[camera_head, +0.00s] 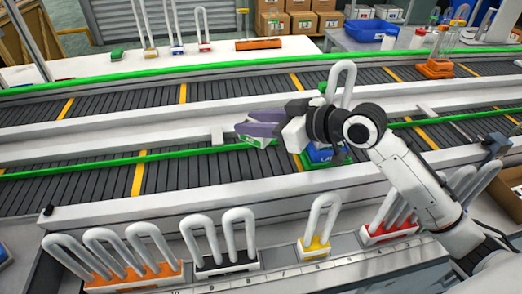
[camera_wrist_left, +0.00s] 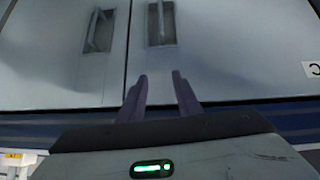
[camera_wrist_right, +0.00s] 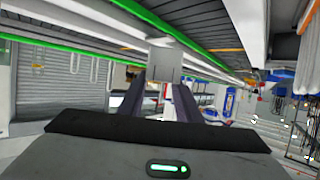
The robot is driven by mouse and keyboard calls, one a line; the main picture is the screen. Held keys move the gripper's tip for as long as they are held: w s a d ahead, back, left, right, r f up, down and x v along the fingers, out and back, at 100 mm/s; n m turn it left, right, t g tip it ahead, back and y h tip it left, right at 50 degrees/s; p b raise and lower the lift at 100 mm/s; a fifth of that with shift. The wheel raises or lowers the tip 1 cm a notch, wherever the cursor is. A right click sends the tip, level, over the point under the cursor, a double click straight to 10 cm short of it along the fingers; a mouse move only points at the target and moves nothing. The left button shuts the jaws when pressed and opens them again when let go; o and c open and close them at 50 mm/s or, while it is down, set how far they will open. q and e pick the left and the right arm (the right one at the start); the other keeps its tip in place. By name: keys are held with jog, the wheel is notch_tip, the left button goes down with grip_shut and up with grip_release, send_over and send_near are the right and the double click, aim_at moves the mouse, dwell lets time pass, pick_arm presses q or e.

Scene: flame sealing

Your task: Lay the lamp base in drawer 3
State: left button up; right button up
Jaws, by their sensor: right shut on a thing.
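My right gripper (camera_head: 262,122) is shut on a small pale block with a green face (camera_head: 256,134), which looks like the lamp base. It is held in the air over the near conveyor. In the right wrist view a plain grey-white face of this block (camera_wrist_right: 164,59) shows between the fingertips. My left gripper (camera_wrist_left: 160,90) shows only in the left wrist view. Its fingers are apart with nothing between them, in front of grey cabinet doors (camera_wrist_left: 60,60) with two handles. I cannot make out a drawer marked 3.
A blue part (camera_head: 322,153) on green sits on the near conveyor (camera_head: 200,170), partly behind my right arm. Looped lamps on orange (camera_head: 135,276), black (camera_head: 225,264), yellow (camera_head: 315,248) and red (camera_head: 388,233) bases line the front ledge. A blue bin (camera_head: 370,30) stands at the back.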

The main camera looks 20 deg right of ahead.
notch_tip(320, 180, down, 8)
jog(key=shift+f+b, duration=0.1)
jog(key=shift+b, duration=0.2)
jog(key=shift+f, duration=0.1)
jog(key=o, duration=1.1)
